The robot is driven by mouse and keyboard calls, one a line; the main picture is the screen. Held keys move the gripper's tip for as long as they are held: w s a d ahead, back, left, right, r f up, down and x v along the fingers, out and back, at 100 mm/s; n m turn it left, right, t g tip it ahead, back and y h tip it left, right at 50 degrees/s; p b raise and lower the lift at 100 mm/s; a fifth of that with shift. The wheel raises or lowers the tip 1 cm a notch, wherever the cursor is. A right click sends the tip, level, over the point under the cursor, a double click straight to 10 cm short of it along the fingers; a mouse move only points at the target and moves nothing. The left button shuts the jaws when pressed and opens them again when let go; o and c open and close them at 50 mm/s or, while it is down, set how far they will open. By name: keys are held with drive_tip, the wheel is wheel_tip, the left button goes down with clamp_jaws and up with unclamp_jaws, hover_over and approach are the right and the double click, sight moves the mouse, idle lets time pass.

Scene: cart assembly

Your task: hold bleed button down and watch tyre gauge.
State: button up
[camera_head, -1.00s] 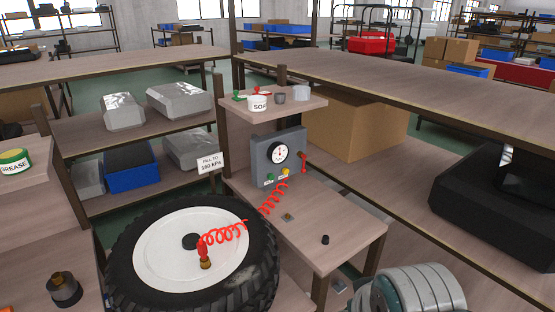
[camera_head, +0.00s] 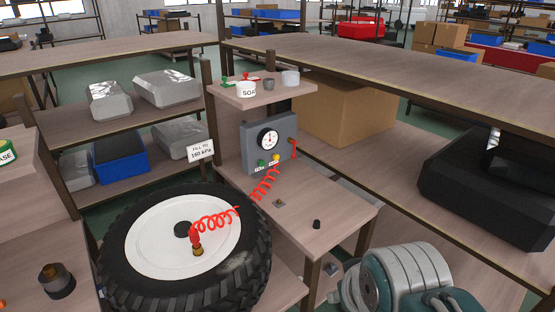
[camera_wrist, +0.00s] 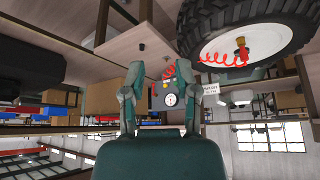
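A grey gauge box (camera_head: 252,160) with a round white dial (camera_head: 268,138) stands on the wooden bench. On its front are a green button (camera_head: 261,163) and a yellow button (camera_head: 276,158); their small labels and the dial reading are too small to read. A red coiled hose (camera_head: 220,221) runs from the box to the valve of the tyre (camera_head: 120,268), which lies flat. In the wrist view, which looks upside down, my gripper (camera_wrist: 160,74) is open and empty. The dial (camera_wrist: 170,99) appears between its fingers, beyond them. My gripper's fingers are not clear in the head view.
A shelf above the box holds a soap tub (camera_head: 246,90) and small items. A red lever (camera_head: 293,149) sits at the box's right side. A small black knob (camera_head: 316,224) stands on the bench. A sign (camera_head: 201,151) reads "FILL TO 160 kPa". A cardboard box (camera_head: 350,112) stands behind.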

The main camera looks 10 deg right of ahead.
idle(0.3)
clamp_jaws()
idle(1.1)
